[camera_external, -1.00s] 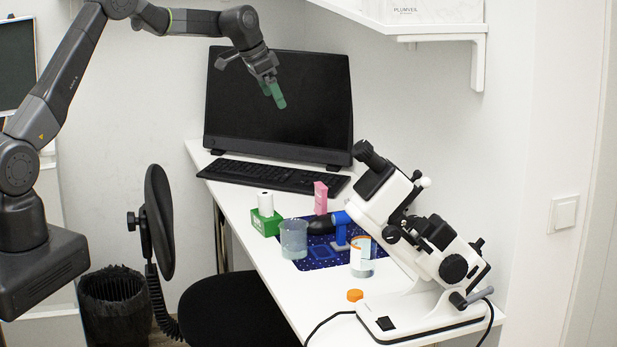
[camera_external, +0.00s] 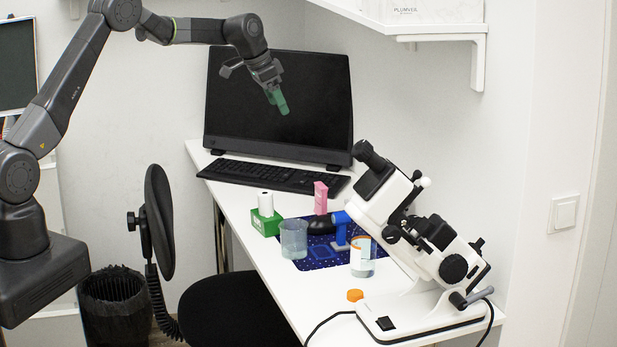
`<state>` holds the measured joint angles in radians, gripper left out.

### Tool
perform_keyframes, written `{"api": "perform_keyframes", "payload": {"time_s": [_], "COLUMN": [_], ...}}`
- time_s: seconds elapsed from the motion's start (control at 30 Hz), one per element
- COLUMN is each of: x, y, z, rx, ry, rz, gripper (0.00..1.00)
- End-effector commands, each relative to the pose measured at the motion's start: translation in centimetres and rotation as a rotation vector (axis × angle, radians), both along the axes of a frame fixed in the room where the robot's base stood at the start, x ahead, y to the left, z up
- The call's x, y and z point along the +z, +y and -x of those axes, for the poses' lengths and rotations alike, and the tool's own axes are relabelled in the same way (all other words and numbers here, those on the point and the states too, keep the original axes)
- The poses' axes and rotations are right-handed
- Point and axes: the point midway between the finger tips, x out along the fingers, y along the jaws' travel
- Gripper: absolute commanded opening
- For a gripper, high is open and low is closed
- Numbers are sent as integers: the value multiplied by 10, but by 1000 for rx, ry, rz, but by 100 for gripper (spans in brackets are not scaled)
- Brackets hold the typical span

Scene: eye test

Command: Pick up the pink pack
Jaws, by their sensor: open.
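The pink pack (camera_external: 321,198) is a small upright box on the white desk. It stands on or right behind a dark rounded object (camera_external: 320,226); I cannot tell which. My gripper (camera_external: 278,101) has green fingertips that point down. It hangs in the air in front of the monitor, well above the pack and to its left in the picture. It is open, and I see nothing between its fingers.
Around the pack are a green box (camera_external: 266,222) with a white roll (camera_external: 265,203), a clear beaker (camera_external: 293,240), a blue object (camera_external: 341,230) and a jar (camera_external: 362,257). A white microscope (camera_external: 420,238) stands at right. The keyboard (camera_external: 272,175) and monitor (camera_external: 280,105) are behind.

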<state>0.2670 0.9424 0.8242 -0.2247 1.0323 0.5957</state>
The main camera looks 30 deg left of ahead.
Motion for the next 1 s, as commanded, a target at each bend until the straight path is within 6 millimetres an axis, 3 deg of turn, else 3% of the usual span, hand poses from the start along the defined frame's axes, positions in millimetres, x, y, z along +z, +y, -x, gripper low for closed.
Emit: {"api": "perform_keyframes", "payload": {"time_s": [0.03, 0.3, 0.47, 0.73, 1.0], "x": [-30, -117, -145, -165, -210], "y": [-5, -33, -43, -52, -64], "z": [-5, -34, -43, -51, -64], "rx": [1, 18, 26, 28, 28], "ry": [3, 5, 6, 8, 8], "rz": [-1, -3, -5, -6, -6], "gripper": [75, 75, 75, 75, 75]}}
